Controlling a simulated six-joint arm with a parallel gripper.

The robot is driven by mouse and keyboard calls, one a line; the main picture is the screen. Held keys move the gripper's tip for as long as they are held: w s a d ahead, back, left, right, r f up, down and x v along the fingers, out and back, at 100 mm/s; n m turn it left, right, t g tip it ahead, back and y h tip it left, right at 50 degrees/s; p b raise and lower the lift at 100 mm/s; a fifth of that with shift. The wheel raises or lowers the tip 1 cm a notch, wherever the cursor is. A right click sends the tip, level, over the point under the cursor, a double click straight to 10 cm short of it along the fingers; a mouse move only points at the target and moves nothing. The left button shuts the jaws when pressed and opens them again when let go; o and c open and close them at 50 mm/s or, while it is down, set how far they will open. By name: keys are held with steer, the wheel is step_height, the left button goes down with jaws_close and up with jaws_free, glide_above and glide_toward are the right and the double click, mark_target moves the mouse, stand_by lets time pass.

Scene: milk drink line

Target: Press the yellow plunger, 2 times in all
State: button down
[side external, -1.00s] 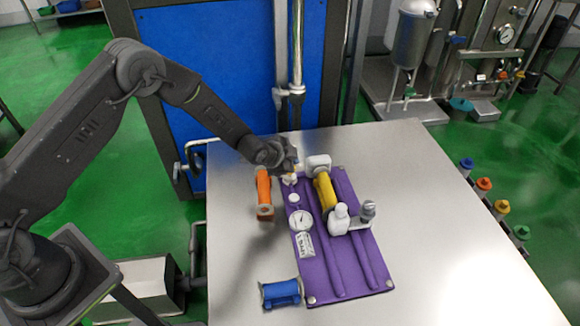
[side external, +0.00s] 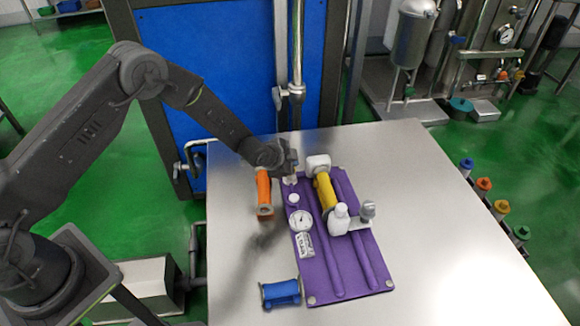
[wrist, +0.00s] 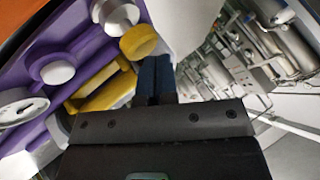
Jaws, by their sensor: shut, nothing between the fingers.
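The yellow plunger is most likely the round yellow cap (wrist: 138,42) just left of my fingertips in the wrist view, by a pale round knob (wrist: 115,14). In the side view my gripper hides most of that spot. My gripper (side external: 291,168) is shut and empty, pointing down over the far left corner of the purple board (side external: 352,258). Its dark fingers (wrist: 154,75) are together in the wrist view. I cannot tell whether they touch the yellow cap. A larger yellow cylinder (side external: 325,191) lies on the board to the right.
A white knob (side external: 293,198) and a dial gauge (side external: 301,220) sit nearer on the board. An orange cylinder (side external: 264,190) is close on the left. A blue cylinder (side external: 281,292) lies in front. The table's right side (side external: 440,220) is clear.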

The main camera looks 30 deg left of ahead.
steer(key=shift+f, duration=0.75)
stand_by(0.6)
steer(key=shift+r, duration=1.5)
steer(key=shift+r, duration=2.55)
